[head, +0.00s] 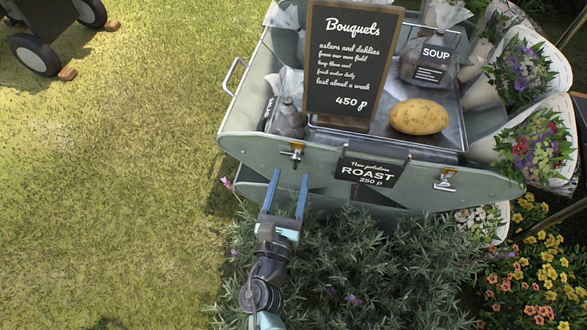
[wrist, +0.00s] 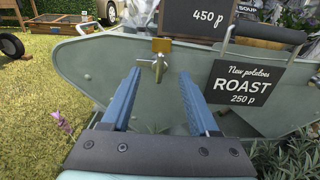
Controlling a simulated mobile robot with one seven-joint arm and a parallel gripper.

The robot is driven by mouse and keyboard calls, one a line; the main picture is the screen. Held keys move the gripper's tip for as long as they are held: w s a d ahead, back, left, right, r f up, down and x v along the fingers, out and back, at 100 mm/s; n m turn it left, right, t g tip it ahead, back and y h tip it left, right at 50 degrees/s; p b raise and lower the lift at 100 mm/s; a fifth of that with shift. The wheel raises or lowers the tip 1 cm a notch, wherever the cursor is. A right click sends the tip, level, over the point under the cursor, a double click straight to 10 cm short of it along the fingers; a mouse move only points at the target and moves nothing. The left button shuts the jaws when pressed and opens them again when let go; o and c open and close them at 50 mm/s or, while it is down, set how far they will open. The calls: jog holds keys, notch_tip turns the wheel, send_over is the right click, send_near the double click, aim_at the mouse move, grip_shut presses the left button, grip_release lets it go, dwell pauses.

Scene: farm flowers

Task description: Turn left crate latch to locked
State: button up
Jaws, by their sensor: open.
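The left crate latch (head: 296,152) is a small brass and metal fitting on the front wall of the pale green crate (head: 315,157), near its left end. In the wrist view the latch (wrist: 159,68) has a wing-shaped handle below a brass plate at the crate's top edge. My gripper (head: 289,180) has two blue fingers spread apart, pointing at the crate front just below the latch. In the wrist view my gripper (wrist: 165,85) is open and empty, with the latch beyond and between its fingertips. Whether a finger touches the crate is unclear.
A black ROAST sign (head: 368,173) hangs right of the latch, and a second latch (head: 445,180) is further right. A Bouquets chalkboard (head: 350,65) and a potato (head: 419,117) stand in the crate. Lavender-like bushes (head: 360,260) grow below. Grass at left is open.

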aim_at(294, 164)
jog(key=shift+w+d+b, duration=0.2)
jog(key=shift+w, duration=0.8)
jog(key=shift+w+d+b, duration=0.2)
jog(key=shift+w, duration=0.75)
grip_shut()
